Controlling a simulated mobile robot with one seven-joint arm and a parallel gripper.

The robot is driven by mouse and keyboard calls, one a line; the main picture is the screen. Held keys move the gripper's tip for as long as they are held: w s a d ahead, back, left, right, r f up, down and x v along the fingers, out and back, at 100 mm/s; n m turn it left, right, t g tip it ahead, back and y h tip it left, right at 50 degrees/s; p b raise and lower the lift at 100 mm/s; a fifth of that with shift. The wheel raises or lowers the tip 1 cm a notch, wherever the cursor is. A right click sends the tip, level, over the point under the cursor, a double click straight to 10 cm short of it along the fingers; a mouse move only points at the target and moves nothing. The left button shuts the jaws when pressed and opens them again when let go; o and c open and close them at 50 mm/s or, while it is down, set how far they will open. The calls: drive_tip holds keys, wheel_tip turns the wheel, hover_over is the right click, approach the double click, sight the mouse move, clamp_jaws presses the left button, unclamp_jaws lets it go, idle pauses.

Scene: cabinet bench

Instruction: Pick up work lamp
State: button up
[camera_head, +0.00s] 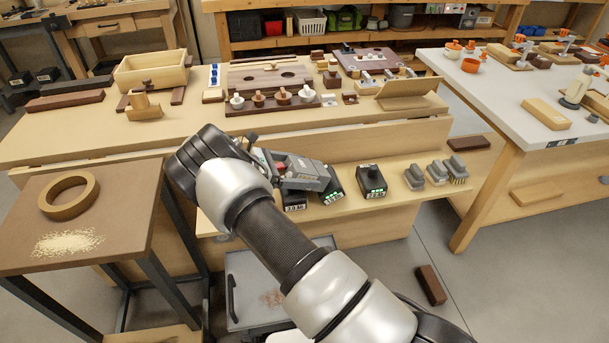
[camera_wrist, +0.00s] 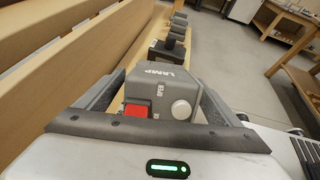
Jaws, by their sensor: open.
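The work lamp is a grey boxy unit marked LAMP, with a red button and a pale round knob. In the wrist view the lamp (camera_wrist: 165,80) sits between my fingers, its marked face towards the camera. In the head view the lamp (camera_head: 303,172) is on the lower front shelf, tilted, partly over dark units. My gripper (camera_wrist: 160,98) is open, with one finger on each side of the lamp; contact cannot be told. In the head view my gripper (camera_head: 262,158) reaches the lamp from the left, and my wrist hides part of it.
A black unit with green lights (camera_head: 371,181) stands right of the lamp, with several grey blocks (camera_head: 437,172) further right. The wooden shelf (camera_head: 395,205) has bare room in front. The bench's front board (camera_head: 370,142) rises behind. A side table (camera_head: 110,190) holds a ring.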

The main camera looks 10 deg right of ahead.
drive_tip(key=shift+d+f, duration=0.15)
drive_tip(key=shift+d, duration=0.25)
drive_tip(key=shift+c, duration=0.5)
